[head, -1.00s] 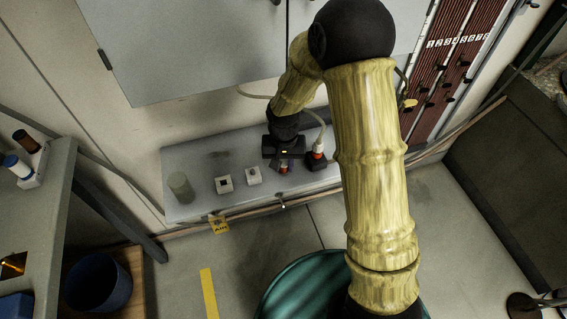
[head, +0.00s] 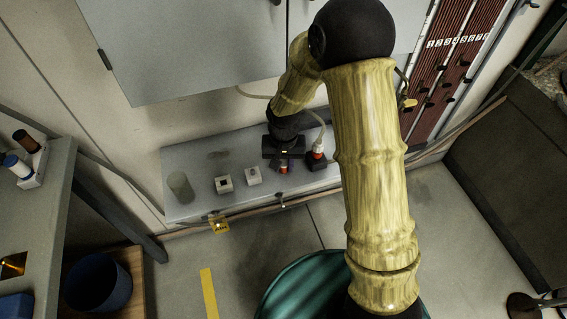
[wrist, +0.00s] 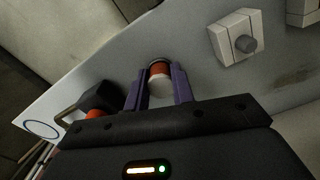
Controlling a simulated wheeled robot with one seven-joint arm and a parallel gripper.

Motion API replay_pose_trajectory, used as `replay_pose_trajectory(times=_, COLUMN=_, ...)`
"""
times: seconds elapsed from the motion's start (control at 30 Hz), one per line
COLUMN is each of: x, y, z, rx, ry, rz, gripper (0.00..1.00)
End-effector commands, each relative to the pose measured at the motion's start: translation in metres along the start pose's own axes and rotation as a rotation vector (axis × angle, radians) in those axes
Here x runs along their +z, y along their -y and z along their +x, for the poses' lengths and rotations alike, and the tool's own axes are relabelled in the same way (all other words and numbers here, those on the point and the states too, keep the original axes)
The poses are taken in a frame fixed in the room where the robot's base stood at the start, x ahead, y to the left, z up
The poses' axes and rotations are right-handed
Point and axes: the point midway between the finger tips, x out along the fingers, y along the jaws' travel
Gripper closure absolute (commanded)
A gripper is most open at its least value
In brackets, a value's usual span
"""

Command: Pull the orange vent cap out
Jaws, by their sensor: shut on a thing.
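The orange vent cap (wrist: 159,69), a short cylinder with a pale end, stands between the purple fingers of my gripper (wrist: 160,88) in the wrist view. The fingers are shut on its sides. In the head view my gripper (head: 284,160) is at the grey bench-like panel (head: 208,198) below the cabinet, and a bit of the orange cap (head: 284,168) shows beneath it. The cap's base is partly hidden, so I cannot tell whether it is still seated.
A black plug with an orange part (head: 316,157) and a pale cable stands just right of my gripper. The cabinet (head: 200,50) overhangs behind.

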Motion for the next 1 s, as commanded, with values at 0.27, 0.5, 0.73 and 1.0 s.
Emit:
replay_pose_trajectory(times=0.27, x=0.000, y=0.000, z=-0.001, rx=-0.001, ry=-0.001, rz=0.000, gripper=1.00)
replay_pose_trajectory(times=0.5, x=0.000, y=0.000, z=-0.004, rx=0.000, ry=-0.001, rz=0.000, gripper=1.00)
replay_pose_trajectory(times=0.73, x=0.000, y=0.000, z=-0.005, rx=0.000, ry=-0.001, rz=0.000, gripper=1.00)
replay_pose_trajectory(times=1.0, x=0.000, y=0.000, z=-0.011, rx=0.000, ry=-0.001, rz=0.000, gripper=1.00)
